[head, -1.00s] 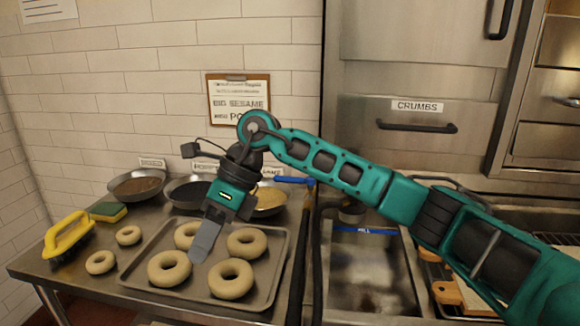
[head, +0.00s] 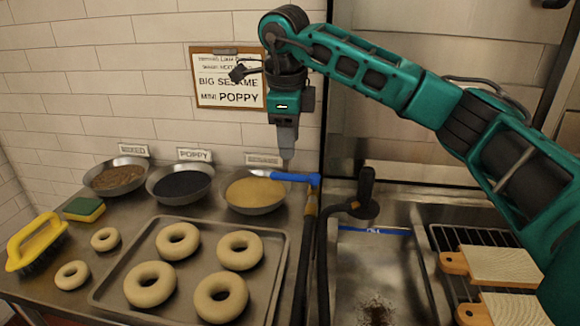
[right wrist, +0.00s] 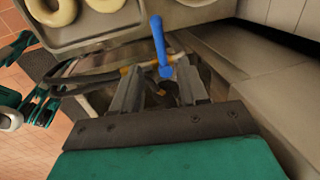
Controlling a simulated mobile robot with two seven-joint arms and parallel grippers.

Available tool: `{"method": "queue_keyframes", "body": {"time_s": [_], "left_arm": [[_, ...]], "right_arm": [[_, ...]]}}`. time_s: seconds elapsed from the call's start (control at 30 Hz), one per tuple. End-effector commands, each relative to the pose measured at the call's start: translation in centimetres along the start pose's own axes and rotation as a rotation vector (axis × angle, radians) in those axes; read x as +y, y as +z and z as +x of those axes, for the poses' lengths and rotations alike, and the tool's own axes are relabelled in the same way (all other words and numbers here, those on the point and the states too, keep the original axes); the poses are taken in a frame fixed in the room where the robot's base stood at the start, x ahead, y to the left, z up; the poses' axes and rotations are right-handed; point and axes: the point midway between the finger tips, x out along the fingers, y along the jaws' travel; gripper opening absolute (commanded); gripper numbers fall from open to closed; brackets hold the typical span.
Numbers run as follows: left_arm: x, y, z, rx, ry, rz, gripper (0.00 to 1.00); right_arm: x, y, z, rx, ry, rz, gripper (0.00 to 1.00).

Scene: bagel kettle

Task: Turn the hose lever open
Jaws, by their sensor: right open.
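The blue hose lever (head: 292,177) is at the back edge of the steel counter, right of the bowls, on a brass fitting (head: 311,205) with a black hose. It points left in the head view. My right gripper (head: 287,160) hangs fingers down just above the lever. In the right wrist view the gripper (right wrist: 158,88) is open, its two fingers apart and nothing held. The lever (right wrist: 159,45) shows there ahead of the gap, its near end between the finger lines. I cannot tell whether they touch. My left gripper does not show.
A tray (head: 102,296) of bagels fills the counter front. Bowls of seeds, including sesame (head: 256,192), stand behind it. A black spray handle (head: 366,190) rises beside the steel kettle basin (head: 362,262) on the right. A yellow brush (head: 36,240) lies far left.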

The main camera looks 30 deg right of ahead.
Motion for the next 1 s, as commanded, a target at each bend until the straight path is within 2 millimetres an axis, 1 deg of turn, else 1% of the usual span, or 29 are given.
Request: {"method": "queue_keyframes", "body": {"time_s": [0.03,0.2,0.3,0.4,0.57,0.8,0.87,1.0], "left_arm": [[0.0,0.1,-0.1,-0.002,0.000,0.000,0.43],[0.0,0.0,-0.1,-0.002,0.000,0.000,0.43],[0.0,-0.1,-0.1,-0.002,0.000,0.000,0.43],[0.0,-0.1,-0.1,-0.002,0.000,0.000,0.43],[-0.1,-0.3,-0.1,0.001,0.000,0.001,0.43],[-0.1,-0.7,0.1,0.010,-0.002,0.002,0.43],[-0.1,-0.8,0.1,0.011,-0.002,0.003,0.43],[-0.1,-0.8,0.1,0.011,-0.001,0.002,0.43]], "right_arm": [[0.1,-0.1,1.3,0.003,0.004,-0.001,0.43],[0.1,-0.1,4.6,0.002,0.003,0.000,0.43],[0.1,0.0,6.1,0.001,0.003,0.000,0.43],[0.0,0.0,7.1,0.000,0.001,0.001,0.43],[0.0,0.0,7.8,-0.001,0.001,0.000,0.43],[0.0,0.0,7.9,-0.002,0.001,0.000,0.43],[0.0,0.0,7.9,-0.002,0.001,0.000,0.38],[0.0,0.0,7.8,-0.002,0.001,0.000,0.25]]}}
